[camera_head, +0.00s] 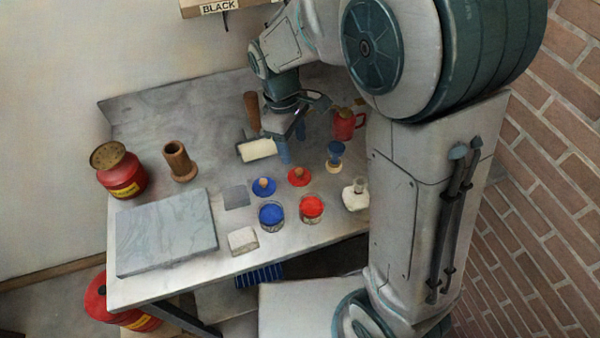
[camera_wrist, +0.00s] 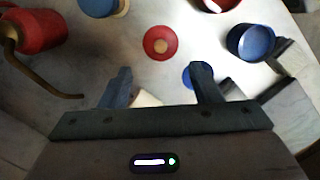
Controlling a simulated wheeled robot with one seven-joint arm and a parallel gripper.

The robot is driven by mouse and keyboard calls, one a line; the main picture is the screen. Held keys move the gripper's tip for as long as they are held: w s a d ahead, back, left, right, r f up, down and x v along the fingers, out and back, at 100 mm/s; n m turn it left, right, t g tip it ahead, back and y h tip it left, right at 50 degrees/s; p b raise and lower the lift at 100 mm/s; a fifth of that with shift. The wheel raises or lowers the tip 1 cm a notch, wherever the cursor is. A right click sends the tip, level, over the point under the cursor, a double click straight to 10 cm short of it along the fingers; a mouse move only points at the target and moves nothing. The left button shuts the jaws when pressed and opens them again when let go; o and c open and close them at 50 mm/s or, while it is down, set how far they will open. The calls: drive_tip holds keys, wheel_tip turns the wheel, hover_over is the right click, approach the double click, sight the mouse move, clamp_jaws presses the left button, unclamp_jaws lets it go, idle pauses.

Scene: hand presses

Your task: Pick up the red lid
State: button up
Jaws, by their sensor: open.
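The red lid (camera_head: 299,177) is a round disc with a tan knob, lying flat on the grey table. In the wrist view the red lid (camera_wrist: 160,45) lies beyond my fingertips, roughly centred between them and not touched. My gripper (camera_head: 285,152) is behind the lid, above the table, pointing down. In the wrist view my gripper (camera_wrist: 160,82) is open with nothing held. A blue lid (camera_head: 264,187) with a similar knob lies just left of the red lid; one finger partly hides it in the wrist view.
A red-filled jar (camera_head: 311,206) and a blue-filled jar (camera_head: 271,214) stand in front of the lids. A cream roller (camera_head: 257,150) lies left of my gripper. A blue-and-tan object (camera_head: 335,156) and a red can (camera_head: 346,125) stand to the right. A stone slab (camera_head: 165,233) lies left.

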sight(298, 170)
drive_tip(key=f, duration=0.6)
drive_tip(key=d+f, duration=0.1)
drive_tip(key=f, duration=0.1)
drive_tip(key=shift+s+f+p, duration=0.3)
drive_tip(key=shift+s+f, duration=0.05)
drive_tip(key=shift+f, duration=0.05)
drive_tip(key=c, duration=1.1)
drive_tip(key=shift+s, duration=0.1)
clamp_jaws()
